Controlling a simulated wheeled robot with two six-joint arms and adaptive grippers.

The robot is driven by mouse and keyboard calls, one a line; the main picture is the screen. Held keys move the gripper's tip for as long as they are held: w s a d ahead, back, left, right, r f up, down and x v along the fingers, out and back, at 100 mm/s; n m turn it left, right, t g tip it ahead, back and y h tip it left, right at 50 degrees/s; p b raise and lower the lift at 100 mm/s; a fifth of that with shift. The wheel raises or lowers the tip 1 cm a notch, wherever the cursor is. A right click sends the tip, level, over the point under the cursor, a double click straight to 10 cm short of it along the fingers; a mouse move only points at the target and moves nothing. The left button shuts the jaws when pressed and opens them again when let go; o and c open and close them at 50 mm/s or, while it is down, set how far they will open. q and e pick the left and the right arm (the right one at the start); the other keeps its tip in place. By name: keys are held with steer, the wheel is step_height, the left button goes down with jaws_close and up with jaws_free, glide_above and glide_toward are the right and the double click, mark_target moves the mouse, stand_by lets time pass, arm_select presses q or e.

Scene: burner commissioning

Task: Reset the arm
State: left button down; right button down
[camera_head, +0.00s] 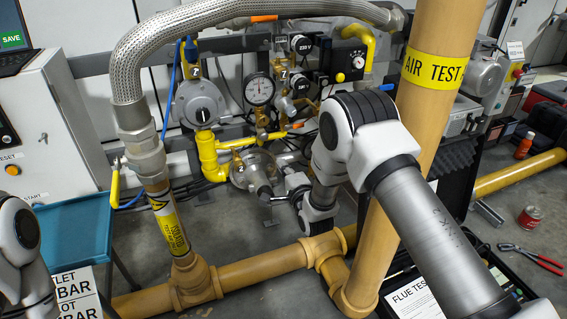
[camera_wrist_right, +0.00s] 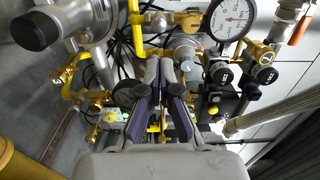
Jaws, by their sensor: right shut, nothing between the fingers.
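My right arm comes in from the lower right and bends in front of the gas train. My right gripper (camera_head: 268,196) points left beside a round grey-and-brass fitting (camera_head: 250,170) low on the gas train; I cannot tell whether it touches. In the right wrist view, its two purple-padded fingers (camera_wrist_right: 167,62) are together with nothing between them. A dial gauge (camera_wrist_right: 230,18) and brass valves lie beyond them; the gauge (camera_head: 259,90) also shows in the head view. At the left edge only white links of my left arm show, and its gripper is out of view.
A yellow "AIR TEST" pipe (camera_head: 408,140) stands close to my right arm. A braided hose (camera_head: 130,62) arches over the gas train. Yellow floor pipes (camera_head: 250,270) run below. Pliers (camera_head: 531,258) and a red can (camera_head: 530,216) lie on open floor at right.

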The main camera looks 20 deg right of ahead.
steer(key=shift+s+f, duration=0.1)
stand_by(0.3)
